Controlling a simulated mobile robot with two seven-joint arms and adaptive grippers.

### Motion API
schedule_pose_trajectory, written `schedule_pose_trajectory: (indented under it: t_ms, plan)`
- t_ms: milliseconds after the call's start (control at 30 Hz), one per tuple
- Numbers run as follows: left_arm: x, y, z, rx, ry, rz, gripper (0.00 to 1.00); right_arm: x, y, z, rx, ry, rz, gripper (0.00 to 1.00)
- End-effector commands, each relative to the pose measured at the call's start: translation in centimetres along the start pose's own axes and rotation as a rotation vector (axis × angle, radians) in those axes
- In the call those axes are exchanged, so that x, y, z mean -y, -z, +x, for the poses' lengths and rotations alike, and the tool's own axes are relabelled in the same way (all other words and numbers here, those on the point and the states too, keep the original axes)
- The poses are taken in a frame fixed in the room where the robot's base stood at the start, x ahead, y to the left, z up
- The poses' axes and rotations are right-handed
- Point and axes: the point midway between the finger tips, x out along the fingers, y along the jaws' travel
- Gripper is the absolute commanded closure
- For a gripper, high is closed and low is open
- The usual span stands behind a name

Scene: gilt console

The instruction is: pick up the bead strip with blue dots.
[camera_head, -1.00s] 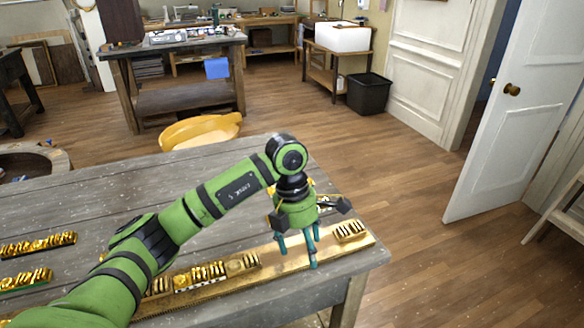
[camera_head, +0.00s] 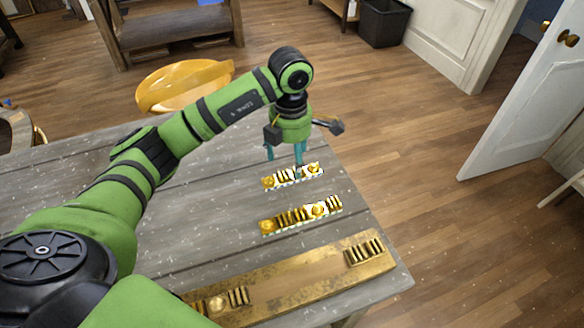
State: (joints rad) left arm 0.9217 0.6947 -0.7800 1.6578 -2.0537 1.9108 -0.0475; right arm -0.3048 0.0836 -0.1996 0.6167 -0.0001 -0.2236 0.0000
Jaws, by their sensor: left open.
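Two gold bead strips lie on the grey table near its right end. The far bead strip (camera_head: 269,182) has gold beads on a pale base with small coloured dots along its edge. The near bead strip (camera_head: 268,227) looks similar. The dots are too small to tell for sure which strip has the blue ones. My left gripper (camera_head: 285,160) is open, pointing down at the far strip, with its teal fingers in front of part of it. I cannot tell whether they touch it. My right gripper is out of view.
A yellow chair (camera_head: 185,82) stands behind the table. Open wooden floor lies to the right, before a white door (camera_head: 520,90).

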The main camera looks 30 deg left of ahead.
Motion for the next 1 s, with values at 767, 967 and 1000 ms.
schedule_pose_trajectory:
  t_ms: [767,967,1000]
  plan:
    - [-0.1,0.0,4.4,0.000,0.000,0.000,0.88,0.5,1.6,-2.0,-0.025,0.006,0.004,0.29]
    - [-0.1,0.0,4.3,0.000,0.000,0.000,0.88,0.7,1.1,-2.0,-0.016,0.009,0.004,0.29]
    - [-0.1,0.0,4.3,0.000,0.000,0.000,0.88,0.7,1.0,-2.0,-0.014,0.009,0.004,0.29]
